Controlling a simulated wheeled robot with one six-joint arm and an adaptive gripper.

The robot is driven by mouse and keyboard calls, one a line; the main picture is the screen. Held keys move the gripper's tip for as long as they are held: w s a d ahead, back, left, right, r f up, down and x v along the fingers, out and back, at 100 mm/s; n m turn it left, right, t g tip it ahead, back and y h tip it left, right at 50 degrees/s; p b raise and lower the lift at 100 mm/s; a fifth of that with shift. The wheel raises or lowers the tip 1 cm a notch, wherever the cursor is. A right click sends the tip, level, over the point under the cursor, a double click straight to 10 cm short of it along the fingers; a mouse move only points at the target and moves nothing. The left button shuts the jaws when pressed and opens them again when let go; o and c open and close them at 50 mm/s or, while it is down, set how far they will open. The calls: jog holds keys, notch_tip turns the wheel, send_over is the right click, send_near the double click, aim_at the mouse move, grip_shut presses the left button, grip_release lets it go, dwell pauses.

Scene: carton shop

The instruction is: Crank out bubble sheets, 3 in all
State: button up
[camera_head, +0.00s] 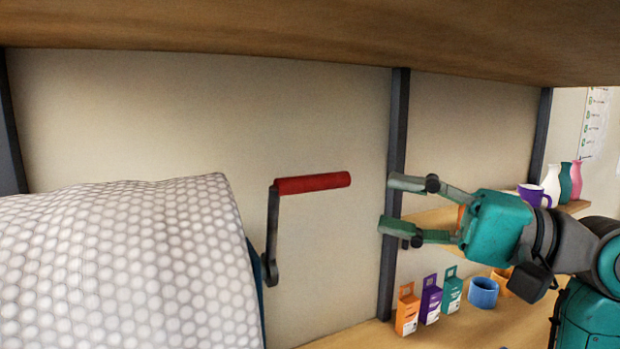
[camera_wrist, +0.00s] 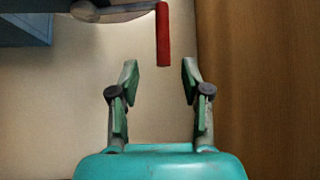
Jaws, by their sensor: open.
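A bubble sheet roll (camera_head: 130,260) fills the lower left of the head view. A crank sits at its right end, with a dark arm (camera_head: 272,235) pointing up and a red handle (camera_head: 312,183) sticking out to the right. My gripper (camera_head: 390,204) is to the right of the handle, apart from it, open and empty, with its fingers pointing left. In the wrist view the red handle (camera_wrist: 163,35) lies ahead of the open fingers (camera_wrist: 160,66), its near end close to the fingertip line. No separate cut sheet is in view.
A wooden shelf (camera_head: 300,35) runs overhead. A dark upright post (camera_head: 395,110) stands behind my gripper. Orange, purple and teal cartons (camera_head: 430,302) and a blue mug (camera_head: 483,292) stand on the lower shelf. Vases (camera_head: 564,182) and a purple-and-white mug (camera_head: 534,195) stand at the right.

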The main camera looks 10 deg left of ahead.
aim_at(327, 186)
jog(key=x, duration=1.1)
jog(key=shift+s+r, duration=0.15)
jog(key=shift+r, duration=0.05)
jog(key=shift+c, duration=0.2)
grip_shut()
